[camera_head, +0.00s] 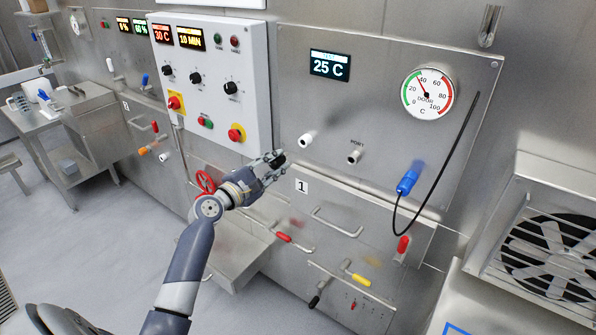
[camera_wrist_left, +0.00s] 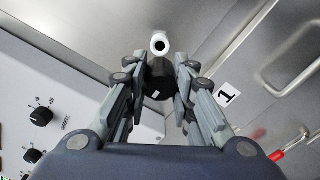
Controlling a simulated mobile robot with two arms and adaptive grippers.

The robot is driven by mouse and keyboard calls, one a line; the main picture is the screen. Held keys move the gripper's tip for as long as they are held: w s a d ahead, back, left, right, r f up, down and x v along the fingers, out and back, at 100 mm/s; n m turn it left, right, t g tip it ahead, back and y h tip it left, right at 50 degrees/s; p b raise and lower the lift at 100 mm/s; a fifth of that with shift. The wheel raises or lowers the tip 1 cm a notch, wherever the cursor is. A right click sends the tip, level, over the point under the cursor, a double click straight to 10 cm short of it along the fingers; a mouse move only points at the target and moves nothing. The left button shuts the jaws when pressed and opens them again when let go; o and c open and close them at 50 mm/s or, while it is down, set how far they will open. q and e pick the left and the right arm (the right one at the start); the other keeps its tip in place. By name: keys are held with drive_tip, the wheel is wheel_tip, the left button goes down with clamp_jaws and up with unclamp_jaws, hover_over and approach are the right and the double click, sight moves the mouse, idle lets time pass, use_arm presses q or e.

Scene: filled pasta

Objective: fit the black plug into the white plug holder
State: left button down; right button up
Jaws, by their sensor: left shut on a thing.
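My left gripper (camera_head: 272,164) is shut on the black plug (camera_head: 279,160), close to the steel panel. In the left wrist view the black plug (camera_wrist_left: 157,88) sits between the fingers of my gripper (camera_wrist_left: 159,72). The white plug holder (camera_head: 307,139) sticks out of the panel, up and to the right of the plug in the head view. In the wrist view the holder (camera_wrist_left: 160,43) shows its dark round opening just beyond the plug's front end. The plug is outside the holder; whether they touch I cannot tell. My right gripper is not in view.
A metal port (camera_head: 354,156) sits right of the holder. A blue connector (camera_head: 408,180) with a black cable hangs further right. Left is a white control box (camera_head: 212,80) with knobs. Below are a red valve wheel (camera_head: 206,181) and drawer handles (camera_head: 337,222).

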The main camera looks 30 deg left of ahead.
sight(287, 154)
use_arm(q)
drive_tip(key=shift+d, duration=0.1)
drive_tip(key=shift+w, duration=0.75)
drive_tip(key=shift+w+d, duration=0.1)
drive_tip(key=shift+w, duration=0.8)
drive_tip(key=shift+w+b, duration=0.3)
drive_tip(key=shift+w, duration=0.8)
drive_tip(key=shift+w+d, duration=0.1)
drive_tip(key=shift+w, duration=0.05)
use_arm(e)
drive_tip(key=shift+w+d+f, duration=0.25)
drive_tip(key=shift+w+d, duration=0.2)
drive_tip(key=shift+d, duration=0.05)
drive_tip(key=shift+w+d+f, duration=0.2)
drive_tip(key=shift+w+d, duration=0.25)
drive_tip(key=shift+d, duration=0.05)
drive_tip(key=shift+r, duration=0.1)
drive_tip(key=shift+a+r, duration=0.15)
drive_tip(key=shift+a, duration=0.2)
